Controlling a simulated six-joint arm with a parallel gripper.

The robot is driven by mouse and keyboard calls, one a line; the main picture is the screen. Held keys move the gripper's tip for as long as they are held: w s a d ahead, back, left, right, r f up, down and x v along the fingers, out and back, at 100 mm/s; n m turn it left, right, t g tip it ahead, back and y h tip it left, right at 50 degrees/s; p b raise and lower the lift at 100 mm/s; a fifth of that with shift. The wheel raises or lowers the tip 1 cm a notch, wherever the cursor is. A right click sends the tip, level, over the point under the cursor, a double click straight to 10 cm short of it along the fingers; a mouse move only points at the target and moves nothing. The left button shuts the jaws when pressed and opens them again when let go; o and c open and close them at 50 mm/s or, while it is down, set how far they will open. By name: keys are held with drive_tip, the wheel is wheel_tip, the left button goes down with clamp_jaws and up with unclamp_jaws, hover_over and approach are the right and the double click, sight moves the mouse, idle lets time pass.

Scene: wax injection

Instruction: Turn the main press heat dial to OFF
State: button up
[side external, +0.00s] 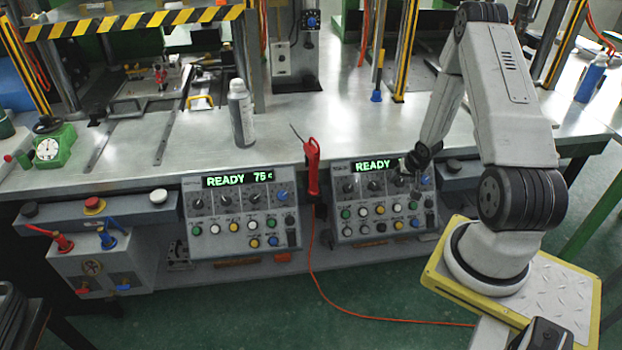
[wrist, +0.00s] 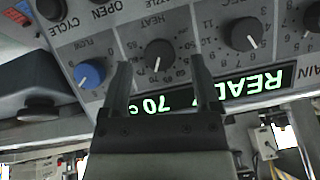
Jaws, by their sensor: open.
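The heat dial (wrist: 158,55) is a black knob with a white pointer line, beside the word HEAT on a grey panel. The wrist view shows it upside down. My gripper (wrist: 160,80) is open, with one finger on either side of the dial in that view. I cannot tell whether the fingers touch it. The panel's green display (wrist: 240,90) reads READY with 70 c. In the side external view, my gripper (side external: 414,166) is at the upper right of the right-hand control panel (side external: 345,225) and partly covers its display and dials.
A blue flow dial (wrist: 90,73) is beside the heat dial, and another black dial (wrist: 242,34) is on its other side. A second panel (side external: 220,255) shows READY 75 c. A red tool (side external: 312,170) with an orange cable hangs between the panels. A bottle (side external: 241,115) stands on the bench.

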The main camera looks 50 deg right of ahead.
drive_tip(key=shift+x, duration=0.9)
clamp_jaws()
